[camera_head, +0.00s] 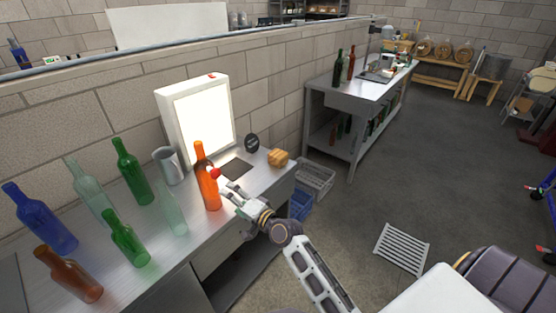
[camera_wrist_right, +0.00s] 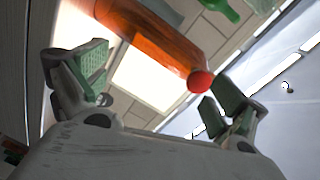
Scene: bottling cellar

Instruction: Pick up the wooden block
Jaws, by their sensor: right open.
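The wooden block (camera_head: 278,158), small and light brown, sits on the metal workbench (camera_head: 262,176) near its right end. I cannot make it out in the right wrist view. My right gripper (camera_head: 229,197) is open, with no block in it, to the left of and nearer than the block, just right of an orange bottle (camera_head: 207,181). In the right wrist view the open fingers (camera_wrist_right: 155,88) frame part of the orange bottle (camera_wrist_right: 165,42) beyond them; I cannot tell whether they touch it. My left gripper is not in view.
A red round thing (camera_head: 214,173) is beside the orange bottle. A lit white panel (camera_head: 203,122), a grey jug (camera_head: 168,165) and a dark flat plate (camera_head: 235,168) stand or lie behind. Several bottles, including a blue one (camera_head: 40,217), fill the bench's left. Crates (camera_head: 313,178) stand past its right end.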

